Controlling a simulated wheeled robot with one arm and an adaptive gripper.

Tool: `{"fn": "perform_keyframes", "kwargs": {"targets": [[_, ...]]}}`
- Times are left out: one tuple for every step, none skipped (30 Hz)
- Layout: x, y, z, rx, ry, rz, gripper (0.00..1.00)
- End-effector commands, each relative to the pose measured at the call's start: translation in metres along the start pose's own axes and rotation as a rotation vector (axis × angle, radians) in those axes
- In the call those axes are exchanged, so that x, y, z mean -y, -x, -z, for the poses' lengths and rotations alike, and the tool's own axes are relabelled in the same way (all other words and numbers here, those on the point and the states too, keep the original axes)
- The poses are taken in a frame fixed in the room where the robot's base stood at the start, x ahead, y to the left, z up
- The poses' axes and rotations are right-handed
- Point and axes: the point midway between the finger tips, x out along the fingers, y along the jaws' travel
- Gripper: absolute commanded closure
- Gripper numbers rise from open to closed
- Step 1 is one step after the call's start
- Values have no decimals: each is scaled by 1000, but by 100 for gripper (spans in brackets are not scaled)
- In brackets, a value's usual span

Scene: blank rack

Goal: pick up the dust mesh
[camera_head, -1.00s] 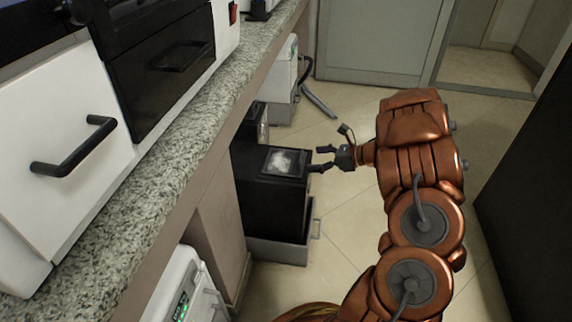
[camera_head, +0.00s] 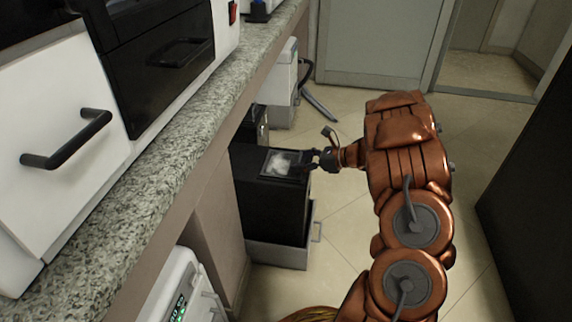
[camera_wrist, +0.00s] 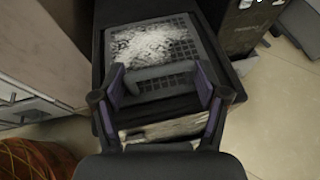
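The dust mesh (camera_head: 284,162) is a dark square grid with a patch of whitish dust on it. It lies on top of a black box-shaped unit (camera_head: 268,205) under the counter. In the wrist view the mesh (camera_wrist: 178,80) shows its grid and dust at the upper middle. My gripper (camera_head: 314,160) is at the right edge of the mesh in the head view. In the wrist view my gripper (camera_wrist: 162,85) has its two fingers apart, with their tips over or at the near edge of the mesh. Contact with the mesh cannot be told.
A granite counter (camera_head: 150,160) runs along the left above the unit. A grey base or drawer (camera_head: 278,254) is under the unit. A white device (camera_head: 284,85) stands further back. A dark panel (camera_head: 530,190) stands at the right.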

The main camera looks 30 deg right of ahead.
Motion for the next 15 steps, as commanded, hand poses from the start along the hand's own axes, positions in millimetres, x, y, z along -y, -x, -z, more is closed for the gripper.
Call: {"fn": "perform_keyframes", "kwargs": {"targets": [[0, 0, 0, 0, 0, 0, 36], [0, 0, 0, 0, 0, 0, 39], [0, 0, 0, 0, 0, 0, 43], [0, 0, 0, 0, 0, 0, 46], [0, 0, 0, 0, 0, 0, 49], [0, 0, 0, 0, 0, 0, 54], [0, 0, 0, 0, 0, 0, 57], [0, 0, 0, 0, 0, 0, 60], [0, 0, 0, 0, 0, 0, 64], [0, 0, 0, 0, 0, 0, 65], [0, 0, 0, 0, 0, 0, 65], [0, 0, 0, 0, 0, 0, 65], [0, 0, 0, 0, 0, 0, 65], [0, 0, 0, 0, 0, 0, 65], [0, 0, 0, 0, 0, 0, 65]]}}
